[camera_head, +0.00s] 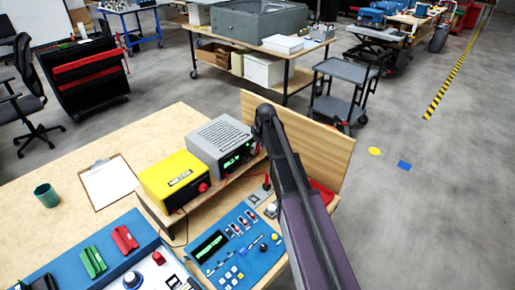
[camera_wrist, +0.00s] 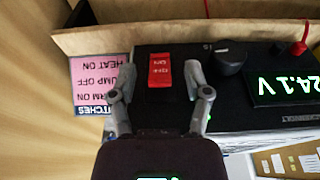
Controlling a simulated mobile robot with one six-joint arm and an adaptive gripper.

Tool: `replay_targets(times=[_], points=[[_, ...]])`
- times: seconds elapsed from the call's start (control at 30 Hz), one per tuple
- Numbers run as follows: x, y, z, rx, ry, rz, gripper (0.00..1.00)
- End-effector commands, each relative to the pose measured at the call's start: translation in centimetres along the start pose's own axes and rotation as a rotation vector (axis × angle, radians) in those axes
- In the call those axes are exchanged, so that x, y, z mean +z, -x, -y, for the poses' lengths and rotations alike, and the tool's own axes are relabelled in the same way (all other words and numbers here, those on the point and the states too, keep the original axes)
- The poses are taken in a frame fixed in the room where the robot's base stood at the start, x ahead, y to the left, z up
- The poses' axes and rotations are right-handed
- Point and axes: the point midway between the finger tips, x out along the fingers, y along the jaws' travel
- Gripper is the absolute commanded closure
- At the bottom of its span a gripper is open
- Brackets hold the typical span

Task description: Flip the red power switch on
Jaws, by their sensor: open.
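In the wrist view the red power switch (camera_wrist: 160,71) sits on the dark front panel of the power supply (camera_wrist: 233,120). Its white lettering appears upside down. My gripper (camera_wrist: 161,75) is open, with one finger on each side of the switch and nothing held. I cannot tell whether the fingertips touch the panel. In the head view the grey power supply (camera_head: 222,142) stands on a wooden shelf, with a green display on its front. My arm reaches over to its right end. The switch is hidden in that view.
A pink label (camera_wrist: 93,81) lies left of the gripper. The yellow meter (camera_head: 174,180), blue control panel (camera_head: 236,248) and upright wooden board (camera_head: 310,140) are around the arm.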

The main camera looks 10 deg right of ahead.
Motion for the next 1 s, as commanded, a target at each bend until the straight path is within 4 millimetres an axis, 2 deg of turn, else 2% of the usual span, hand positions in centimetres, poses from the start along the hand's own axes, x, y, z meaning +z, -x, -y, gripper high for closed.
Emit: replay_targets(times=[0.33, 0.67, 1.0], points=[[-0.3, 0.0, 0.0, -0.001, 0.001, 0.041, 0.37], [-0.8, 0.0, -0.1, 0.000, 0.001, 0.215, 0.37], [-1.1, 3.2, 0.0, 0.000, 0.000, 0.214, 0.37]])
